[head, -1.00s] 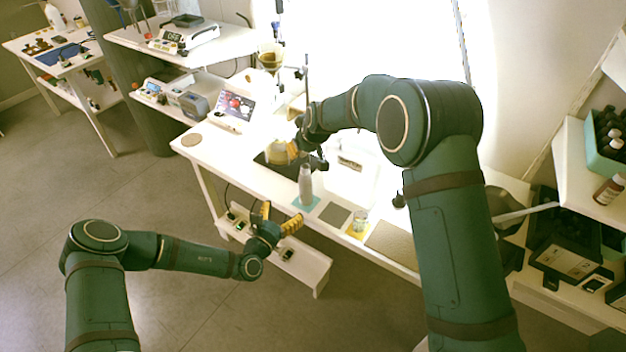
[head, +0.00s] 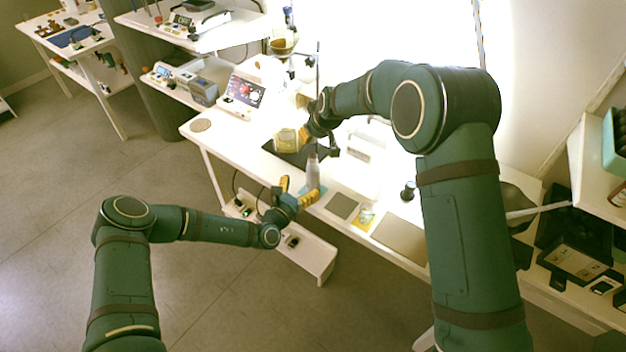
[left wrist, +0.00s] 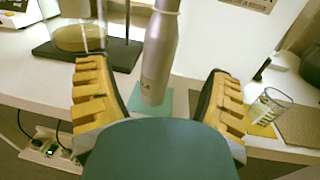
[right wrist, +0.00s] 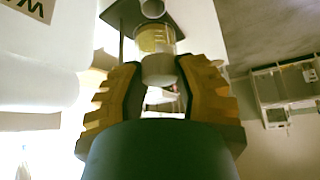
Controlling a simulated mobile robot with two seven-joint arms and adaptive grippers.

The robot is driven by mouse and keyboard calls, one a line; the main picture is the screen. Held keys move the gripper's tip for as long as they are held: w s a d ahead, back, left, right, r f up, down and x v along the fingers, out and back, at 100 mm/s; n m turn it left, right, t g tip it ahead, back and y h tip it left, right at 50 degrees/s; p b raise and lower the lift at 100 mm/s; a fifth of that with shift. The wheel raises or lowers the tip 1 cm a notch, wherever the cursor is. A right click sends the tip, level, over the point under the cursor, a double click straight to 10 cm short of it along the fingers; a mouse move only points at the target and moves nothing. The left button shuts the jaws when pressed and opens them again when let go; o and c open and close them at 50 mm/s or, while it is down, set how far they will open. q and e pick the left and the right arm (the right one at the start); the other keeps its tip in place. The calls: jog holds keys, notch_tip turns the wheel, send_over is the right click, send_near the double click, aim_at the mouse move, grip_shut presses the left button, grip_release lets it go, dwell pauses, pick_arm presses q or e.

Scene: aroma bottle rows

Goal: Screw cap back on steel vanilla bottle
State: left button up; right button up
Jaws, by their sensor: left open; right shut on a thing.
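The steel bottle (head: 313,174) stands upright on a teal mat (head: 308,194) near the bench's front edge. In the left wrist view the bottle (left wrist: 160,52) appears between the open fingers of my left gripper (left wrist: 155,74), apparently just beyond their tips and untouched. That gripper also shows low beside the bottle in the head view (head: 296,191). My right gripper (right wrist: 160,76) is above and behind the bottle in the head view. It is shut on a small pale round piece, apparently the cap (right wrist: 160,70). The bottle's mouth is unclear in the head view.
A glass vessel with yellow liquid (head: 287,141) stands on a dark base behind the bottle. A small glass (head: 366,215) on a yellow mat and a grey mat (head: 342,205) lie to the right. A lower shelf (head: 310,258) juts out below the bench.

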aim_at(310, 175)
pick_arm(q)
jog(key=x, duration=0.7)
jog(key=shift+w+d, duration=0.1)
jog(key=shift+w, duration=0.05)
grip_shut()
